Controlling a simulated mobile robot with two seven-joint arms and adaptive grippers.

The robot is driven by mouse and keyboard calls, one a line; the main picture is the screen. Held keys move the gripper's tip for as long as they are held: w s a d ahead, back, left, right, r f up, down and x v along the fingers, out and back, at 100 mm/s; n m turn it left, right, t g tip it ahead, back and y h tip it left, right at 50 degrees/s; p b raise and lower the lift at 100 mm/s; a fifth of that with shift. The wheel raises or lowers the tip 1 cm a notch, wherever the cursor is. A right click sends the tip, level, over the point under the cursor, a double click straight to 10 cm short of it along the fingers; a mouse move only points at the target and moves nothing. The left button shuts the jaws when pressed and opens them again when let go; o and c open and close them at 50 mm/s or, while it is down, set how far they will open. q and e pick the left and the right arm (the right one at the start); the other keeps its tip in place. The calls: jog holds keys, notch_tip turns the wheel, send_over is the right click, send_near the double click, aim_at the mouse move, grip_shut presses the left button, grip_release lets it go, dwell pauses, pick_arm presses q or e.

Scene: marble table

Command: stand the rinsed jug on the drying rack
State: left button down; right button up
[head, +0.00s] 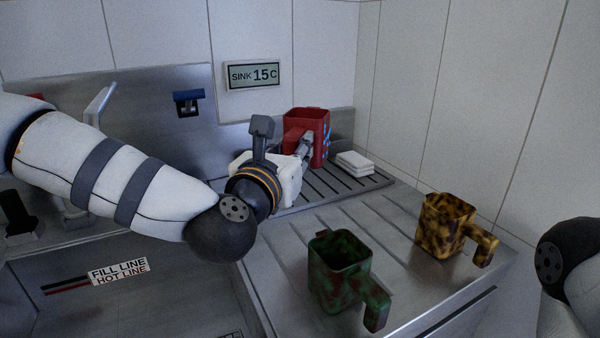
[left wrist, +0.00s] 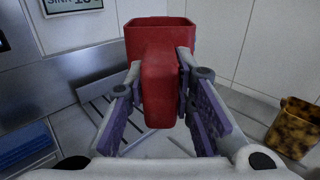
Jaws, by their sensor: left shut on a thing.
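A red jug (head: 306,126) with some blue marks on its side is upright over the dark slatted drying rack (head: 378,181) at the back. I cannot tell whether its base touches the slats. My left gripper (head: 304,147) is shut on the jug's handle. In the left wrist view the fingers (left wrist: 160,108) lie on both sides of the handle of the red jug (left wrist: 160,32), and rack slats (left wrist: 100,108) show behind. The gripper and handle hide part of the jug's lower body. My right gripper is out of view; only part of that arm shows at the right edge.
Folded white cloths (head: 355,163) lie on the rack, right of the red jug. A green-and-red mottled jug (head: 337,275) and a yellow-brown mottled jug (head: 443,222) stand on the ridged metal drainboard (head: 385,235). The sink with a fill-line label (head: 118,271) is at left. Walls close the back and right.

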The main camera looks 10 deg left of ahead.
pick_arm(q)
jog(key=shift+w+a, duration=0.1)
jog(key=shift+a, duration=0.1)
jog(key=w+a+f, duration=0.2)
jog(key=w+f, duration=0.1)
jog(key=w+a+f+b, duration=0.1)
jog(key=w+a+f, duration=0.1)
jog(key=w+f, duration=0.1)
jog(key=w+a+f+b, duration=0.1)
jog(key=w+a+f, duration=0.1)
jog(key=w, duration=0.3)
jog(key=shift+w+f, duration=0.25)
jog(key=shift+f, duration=0.4)
jog(key=f, duration=0.4)
jog(key=shift+w+a, duration=0.3)
jog(key=shift+w, duration=0.1)
jog(key=shift+r, duration=0.15)
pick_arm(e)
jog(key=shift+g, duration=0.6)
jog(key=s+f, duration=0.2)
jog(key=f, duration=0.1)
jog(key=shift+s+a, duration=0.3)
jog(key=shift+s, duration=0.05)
